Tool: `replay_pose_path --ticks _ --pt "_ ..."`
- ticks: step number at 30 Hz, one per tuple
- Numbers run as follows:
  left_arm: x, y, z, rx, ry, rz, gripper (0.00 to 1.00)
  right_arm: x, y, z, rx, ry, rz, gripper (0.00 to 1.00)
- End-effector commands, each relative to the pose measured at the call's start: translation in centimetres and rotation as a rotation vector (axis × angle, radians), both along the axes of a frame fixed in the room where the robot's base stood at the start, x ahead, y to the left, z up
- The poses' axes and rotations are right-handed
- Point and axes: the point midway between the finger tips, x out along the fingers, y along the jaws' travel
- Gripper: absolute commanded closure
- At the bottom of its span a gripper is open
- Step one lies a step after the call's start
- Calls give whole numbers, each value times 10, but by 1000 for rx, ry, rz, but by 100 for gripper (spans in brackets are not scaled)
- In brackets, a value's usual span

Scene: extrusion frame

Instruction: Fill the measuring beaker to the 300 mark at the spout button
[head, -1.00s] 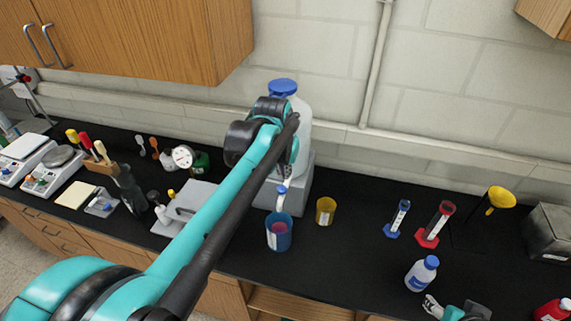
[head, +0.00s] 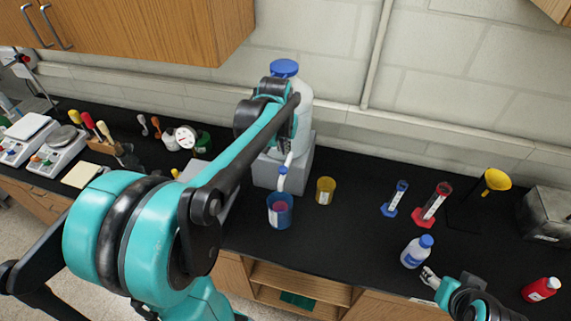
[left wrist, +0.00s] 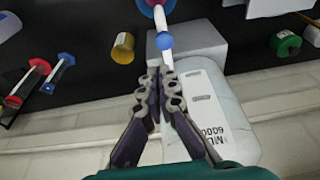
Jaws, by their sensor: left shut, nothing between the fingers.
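The blue measuring beaker (head: 280,217) stands on the black bench, under the spout of the large white carboy (head: 303,112). Pinkish-purple colour shows inside the beaker; its level against the marks is too small to read. The spout has a blue button (head: 283,170), which also shows in the left wrist view (left wrist: 164,41). My left gripper (left wrist: 160,74) is shut and empty beside the carboy, its tips pointing toward the spout and a little short of the button in that picture. My arm hides much of it in the head view. My right gripper (head: 429,277) is by the white bottle (head: 416,252).
The carboy stands on a grey block (head: 297,166). A yellow beaker (head: 325,190) stands right of the blue one. Blue (head: 396,199) and red (head: 432,204) cylinders and a yellow funnel (head: 496,180) stand further right. Bench between the beakers and white bottle is clear.

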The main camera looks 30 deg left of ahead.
Motion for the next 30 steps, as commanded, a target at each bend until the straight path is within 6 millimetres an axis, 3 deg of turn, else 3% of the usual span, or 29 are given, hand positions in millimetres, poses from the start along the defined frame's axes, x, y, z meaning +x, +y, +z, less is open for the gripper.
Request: replay_pose_path --ticks 6,13,30 --pt "14 3 -46 0 0 0 100 0 0 1 0 0 0 44" --pt "15 3 -79 0 0 0 100 0 0 3 0 0 0 44" --pt "14 3 -92 0 0 0 100 0 0 1 0 0 0 44"
